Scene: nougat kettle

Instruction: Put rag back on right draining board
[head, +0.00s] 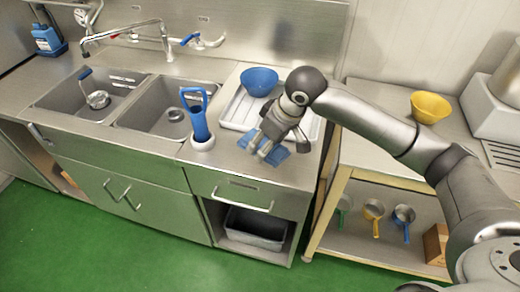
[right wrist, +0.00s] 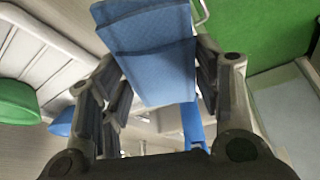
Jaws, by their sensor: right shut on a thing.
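The blue rag (head: 276,157) is a folded cloth in my right gripper (head: 262,148). It hangs at or just above the steel draining board (head: 225,165) right of the sinks, near its front edge; I cannot tell whether it touches. In the right wrist view the rag (right wrist: 150,50) lies between the fingers of my right gripper (right wrist: 158,85), which are shut on it. Part of the rag is hidden behind the fingers in the head view. My left gripper is not in view.
A white ridged tray (head: 236,112) with a blue bowl (head: 259,81) lies behind the rag. A blue-handled tool (head: 199,125) stands in a white holder to the left. A green bowl (right wrist: 18,102) shows in the wrist view. A yellow bowl (head: 430,107) stands on the right-hand table.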

